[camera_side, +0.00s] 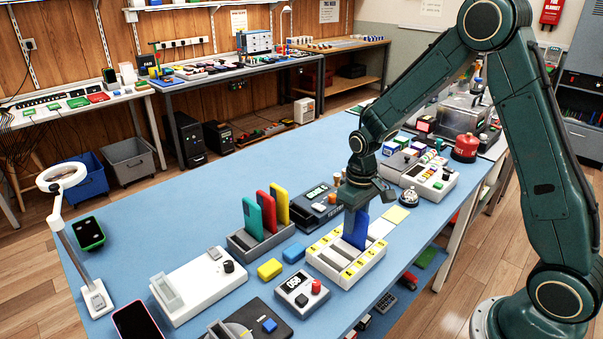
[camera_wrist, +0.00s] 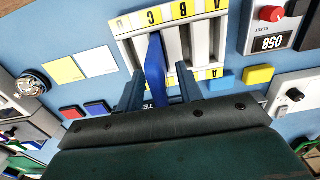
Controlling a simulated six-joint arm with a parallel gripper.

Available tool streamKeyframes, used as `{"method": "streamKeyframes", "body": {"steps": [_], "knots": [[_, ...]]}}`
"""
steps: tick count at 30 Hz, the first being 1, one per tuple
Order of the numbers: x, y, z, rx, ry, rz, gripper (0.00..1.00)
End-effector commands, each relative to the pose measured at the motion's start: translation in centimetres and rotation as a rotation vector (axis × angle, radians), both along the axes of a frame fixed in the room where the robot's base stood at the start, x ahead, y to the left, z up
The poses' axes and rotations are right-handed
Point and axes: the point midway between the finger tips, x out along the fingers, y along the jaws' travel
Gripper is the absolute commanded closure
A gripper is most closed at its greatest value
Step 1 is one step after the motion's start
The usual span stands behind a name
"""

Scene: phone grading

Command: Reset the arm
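A blue phone (camera_side: 355,230) stands upright in a slot of the white grading rack (camera_side: 322,262) with yellow letter labels. In the wrist view the phone (camera_wrist: 155,68) stands in line with what looks like the C label. My gripper (camera_side: 358,197) is just above the rack, pointing down over the phone's top. In the wrist view its two fingers (camera_wrist: 160,86) are spread on either side of the phone, with a visible gap on each side. My arm is bent over the right of the table. The rack's other slots look empty.
A grey holder (camera_side: 259,243) with teal, red and yellow phones stands left of the rack. A small box reading 058 (camera_side: 301,293) and a yellow block (camera_side: 269,269) are close by. A bell (camera_side: 409,198) stands right. Blue table is clear at the upper left.

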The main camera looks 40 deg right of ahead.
Motion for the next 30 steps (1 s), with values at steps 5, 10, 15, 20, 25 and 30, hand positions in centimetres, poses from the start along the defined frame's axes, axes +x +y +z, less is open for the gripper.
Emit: {"method": "streamKeyframes", "body": {"steps": [5,10,15,20,25,30], "knots": [[0.0,0.0,0.0,0.000,0.001,0.000,0.49],[0.0,0.0,0.0,0.000,0.001,0.000,0.49],[0.0,0.0,0.1,0.000,0.000,0.000,0.49],[0.0,0.0,0.5,0.000,-0.001,0.000,0.49],[0.0,0.0,1.2,0.000,-0.002,0.000,0.49],[0.0,0.0,1.5,0.000,0.000,0.000,0.49]]}}
